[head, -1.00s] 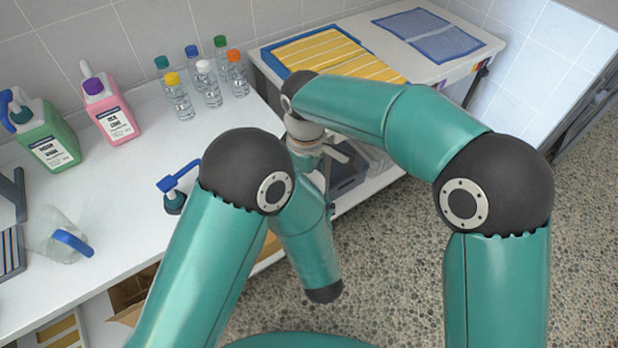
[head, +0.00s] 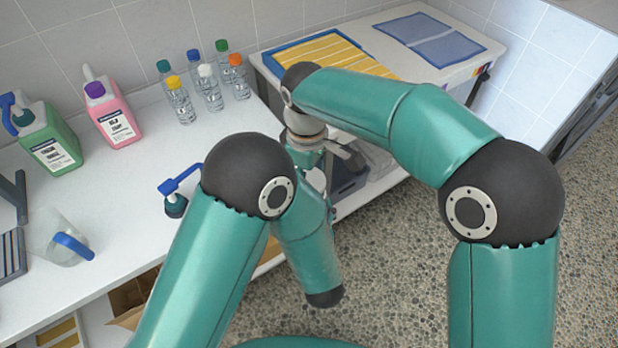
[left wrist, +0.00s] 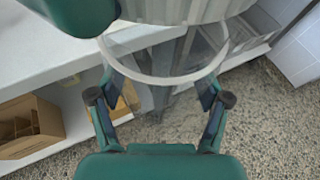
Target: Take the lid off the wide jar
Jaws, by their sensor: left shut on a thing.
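In the left wrist view the wide jar (left wrist: 165,76) is a clear vessel with a round edge, standing between the fingers of my left gripper (left wrist: 157,92). The gripper is shut on the jar's sides. A pale ribbed lid (left wrist: 175,9) crosses the top of that view above the clear wall, cut off by the frame. In the head view my arms hide most of the jar and my left gripper. My right wrist comes down near the tables' meeting corner, with a grey part of my right gripper (head: 344,153) showing below it. Its fingertips are not clear.
Several capped bottles (head: 208,85), a pink jug (head: 112,115), a green jug (head: 45,135), a blue pump bottle (head: 174,204) and a clear pitcher (head: 60,238) stand on the white counter. A cardboard box (left wrist: 28,128) sits on a lower shelf.

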